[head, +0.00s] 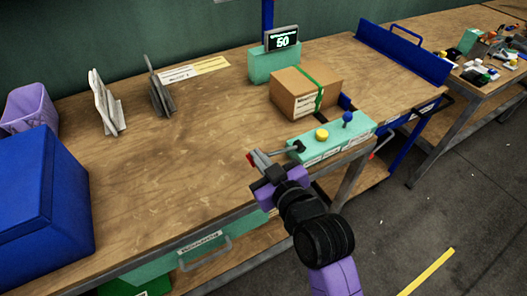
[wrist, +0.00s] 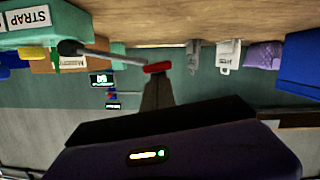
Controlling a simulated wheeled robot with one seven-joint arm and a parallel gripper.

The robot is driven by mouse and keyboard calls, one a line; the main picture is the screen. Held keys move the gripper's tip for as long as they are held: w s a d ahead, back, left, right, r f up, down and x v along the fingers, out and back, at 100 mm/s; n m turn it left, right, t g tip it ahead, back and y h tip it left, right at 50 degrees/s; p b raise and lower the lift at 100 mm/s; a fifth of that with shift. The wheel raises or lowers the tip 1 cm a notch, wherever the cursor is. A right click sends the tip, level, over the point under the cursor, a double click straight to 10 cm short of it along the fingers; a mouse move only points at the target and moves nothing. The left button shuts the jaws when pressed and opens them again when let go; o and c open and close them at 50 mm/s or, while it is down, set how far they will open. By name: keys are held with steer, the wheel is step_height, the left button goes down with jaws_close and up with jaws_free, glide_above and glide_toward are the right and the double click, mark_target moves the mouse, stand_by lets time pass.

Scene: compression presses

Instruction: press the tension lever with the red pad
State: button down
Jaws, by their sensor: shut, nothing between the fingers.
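The tension lever (wrist: 110,55) is a thin grey rod that comes out of a dark pivot on the teal control box (head: 330,138). Its red pad (head: 250,158) is at the free end, beyond the left end of the box. The red pad also shows in the wrist view (wrist: 157,67), where the picture is upside down. My gripper (head: 261,162) is shut and empty, with its fingertips right at the red pad. In the wrist view the fingertips (wrist: 157,80) line up with the pad's middle. I cannot tell whether they touch it.
The box also carries a yellow button (head: 321,134) and a blue-knobbed lever (head: 347,117). A blue bin (head: 40,205) stands at the left. The middle of the bench is clear.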

steer(key=f, duration=0.1)
steer(key=f+n+b, duration=0.2)
steer(key=f, duration=0.1)
steer(key=shift+s+a+t+h, duration=0.3)
steer(key=shift+a, duration=0.1)
steer(key=shift+f+n+b, duration=0.3)
steer(key=shift+n+b, duration=0.05)
steer(key=shift+n, duration=0.05)
steer(key=shift+f, duration=0.2)
